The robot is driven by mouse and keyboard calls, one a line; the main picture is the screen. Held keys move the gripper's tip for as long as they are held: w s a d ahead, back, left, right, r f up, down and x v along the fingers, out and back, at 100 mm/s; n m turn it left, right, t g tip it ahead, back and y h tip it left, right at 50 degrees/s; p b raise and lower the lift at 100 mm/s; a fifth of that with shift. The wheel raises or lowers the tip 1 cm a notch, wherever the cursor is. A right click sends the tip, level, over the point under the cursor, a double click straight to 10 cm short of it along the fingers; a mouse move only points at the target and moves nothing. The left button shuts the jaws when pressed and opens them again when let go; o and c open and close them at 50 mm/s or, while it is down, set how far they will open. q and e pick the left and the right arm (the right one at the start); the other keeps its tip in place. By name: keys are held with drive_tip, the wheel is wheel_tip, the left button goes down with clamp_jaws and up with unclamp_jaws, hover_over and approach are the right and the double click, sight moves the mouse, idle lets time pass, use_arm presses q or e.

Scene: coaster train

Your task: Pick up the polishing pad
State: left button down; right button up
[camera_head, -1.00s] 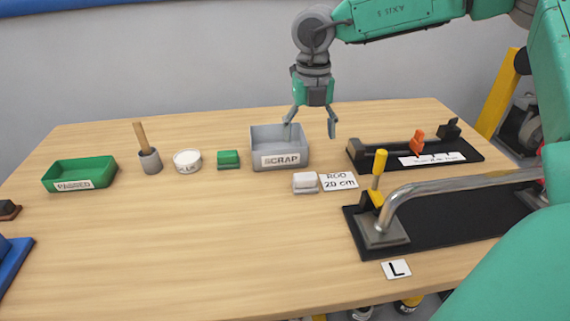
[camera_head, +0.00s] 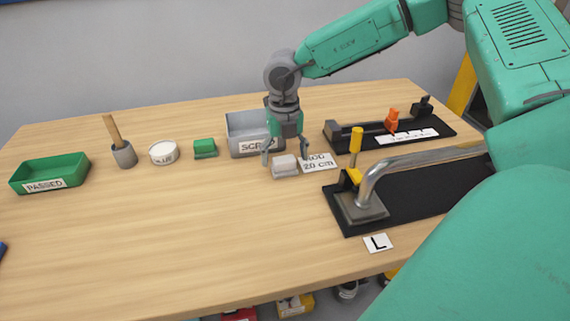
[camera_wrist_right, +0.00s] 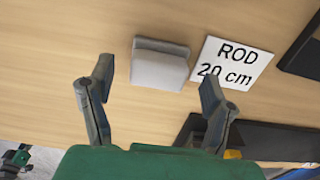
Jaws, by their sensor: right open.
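A pale grey-white block (camera_head: 285,167), which looks like a polishing pad, lies on the table in front of the grey bin marked SCRAP (camera_head: 241,126). My right gripper (camera_head: 284,158) is open and empty above it, its fingers spread to the pad's left and right. In the right wrist view the pad (camera_wrist_right: 160,65) shows whole, just beyond and between the fingertips of the gripper (camera_wrist_right: 155,76). I cannot tell whether a finger touches it. A similar green block (camera_head: 205,147) sits left of the bin. My left gripper is not in view.
The ROD 20 cm card (camera_head: 318,163) lies right beside the pad. A black fixture with a metal tube (camera_head: 372,184) stands to the right, another black fixture (camera_head: 370,133) behind it. A white round tub (camera_head: 163,152), a cup (camera_head: 124,155) and a green tray (camera_head: 50,174) stand left.

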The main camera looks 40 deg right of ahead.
sight(284, 158)
drive_tip(key=shift+a+f, duration=0.15)
drive_tip(key=shift+f, duration=0.35)
drive_tip(key=shift+a+f, duration=0.15)
drive_tip(key=shift+f, duration=0.35)
drive_tip(key=shift+d, duration=0.3)
drive_tip(key=c, duration=1.2)
drive_tip(key=shift+d+f, duration=0.1)
drive_tip(key=shift+d, duration=0.05)
drive_tip(key=shift+c, duration=0.3)
drive_tip(key=shift+a+r, duration=0.2)
drive_tip(key=shift+r, duration=0.25)
wheel_tip(284, 158, up, 9)
drive_tip(key=shift+r+p, duration=0.1)
drive_tip(key=shift+p, duration=0.4)
drive_tip(key=shift+o, duration=0.7)
